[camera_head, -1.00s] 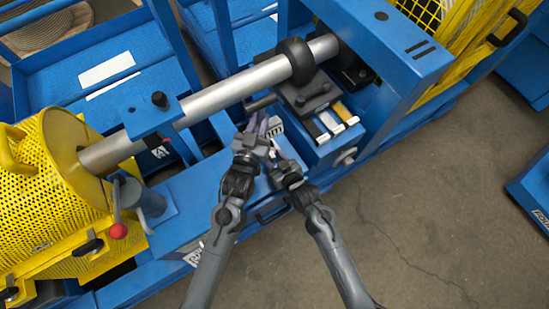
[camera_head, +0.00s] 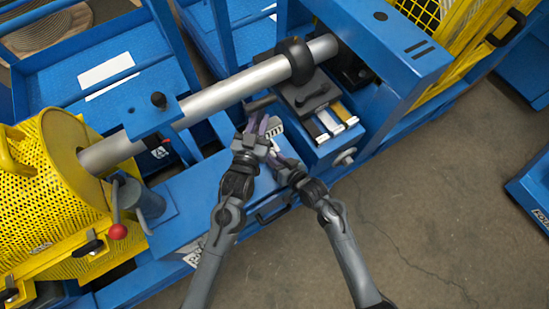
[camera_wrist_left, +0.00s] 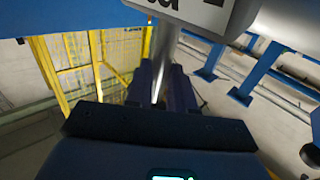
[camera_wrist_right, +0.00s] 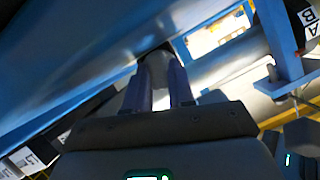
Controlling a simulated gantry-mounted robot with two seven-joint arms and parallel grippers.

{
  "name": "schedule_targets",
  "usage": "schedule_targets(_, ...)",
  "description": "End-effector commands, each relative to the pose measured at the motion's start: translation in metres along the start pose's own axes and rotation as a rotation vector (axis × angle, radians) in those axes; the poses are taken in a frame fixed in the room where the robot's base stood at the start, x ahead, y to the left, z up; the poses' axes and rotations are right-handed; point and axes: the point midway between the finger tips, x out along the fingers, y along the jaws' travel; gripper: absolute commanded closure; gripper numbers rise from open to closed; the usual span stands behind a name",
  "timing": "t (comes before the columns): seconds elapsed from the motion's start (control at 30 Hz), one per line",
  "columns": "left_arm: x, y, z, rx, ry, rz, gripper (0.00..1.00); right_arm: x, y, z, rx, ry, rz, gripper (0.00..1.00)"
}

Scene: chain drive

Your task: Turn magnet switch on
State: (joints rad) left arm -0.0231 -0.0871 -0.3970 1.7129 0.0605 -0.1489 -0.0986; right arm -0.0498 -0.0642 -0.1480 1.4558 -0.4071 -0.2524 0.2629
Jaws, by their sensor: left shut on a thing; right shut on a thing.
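My left gripper (camera_head: 256,126) is above the blue machine bed, beside a small pale box with dark lettering (camera_head: 275,129). In the left wrist view the lettered grey box (camera_wrist_left: 205,12) is at the top, and a metal rod (camera_wrist_left: 160,72) runs from it down between my shut left fingers. My right gripper (camera_head: 271,157) is just below and right of the left one.
A thick silver shaft (camera_head: 220,100) crosses above the grippers. A dark grey bar (camera_head: 262,103) lies close to my left fingertips. A clamp block (camera_head: 308,92) and several coloured blocks stand right. A red-knobbed lever (camera_head: 118,231) and yellow mesh guard (camera_head: 45,160) are left.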

Motion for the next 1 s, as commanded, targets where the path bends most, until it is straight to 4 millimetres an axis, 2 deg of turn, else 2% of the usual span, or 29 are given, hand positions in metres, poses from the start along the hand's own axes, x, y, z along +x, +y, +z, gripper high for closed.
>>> schedule_targets(0.33, 0.000, -0.001, 0.000, 0.000, -0.001, -0.001, 1.00, 0.000, 0.002, 0.001, 0.027, -0.002, -0.007, 1.00)
schedule_targets(0.37, 0.000, -0.001, 0.000, 0.001, -0.001, -0.001, 1.00, 0.000, 0.002, 0.001, 0.026, -0.002, -0.007, 0.75)
schedule_targets(0.5, 0.000, -0.001, 0.001, 0.001, -0.001, -0.001, 1.00, 0.000, 0.002, 0.001, 0.026, -0.002, -0.007, 0.55)
schedule_targets(0.8, 0.000, 0.000, 0.001, 0.000, -0.001, -0.001, 1.00, -0.003, 0.001, 0.000, 0.024, -0.001, -0.008, 0.55)
schedule_targets(1.0, 0.000, -0.001, 0.000, 0.001, -0.001, -0.001, 1.00, -0.021, 0.002, 0.001, 0.023, -0.001, -0.008, 0.55)
